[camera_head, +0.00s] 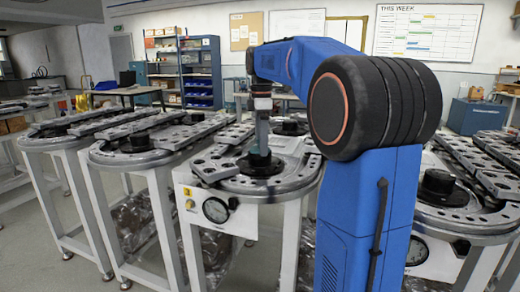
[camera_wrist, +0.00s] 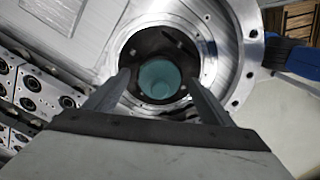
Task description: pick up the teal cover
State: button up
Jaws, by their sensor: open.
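The teal cover (camera_wrist: 158,84) shows in the wrist view as a round, cup-like shape inside the dark opening of a black hub (camera_wrist: 184,44). My gripper (camera_wrist: 157,77) is open. Its two fingers reach toward the hub, one on each side of the teal cover, and I cannot tell whether they touch it. In the head view my gripper (camera_head: 262,148) points down over the black hub (camera_head: 258,168) on the middle ring-track table. The teal cover is not clear in the head view.
The ring track (camera_head: 285,186) has metal blocks close around the hub. A gauge (camera_head: 215,210) is on the table's front. Similar tables stand left and right, one with a black hub (camera_head: 437,183). Blue shelves (camera_head: 199,72) stand at the back.

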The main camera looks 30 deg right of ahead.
jog(key=c, duration=1.1)
jog(key=shift+c, duration=0.2)
jog(key=shift+r, duration=0.1)
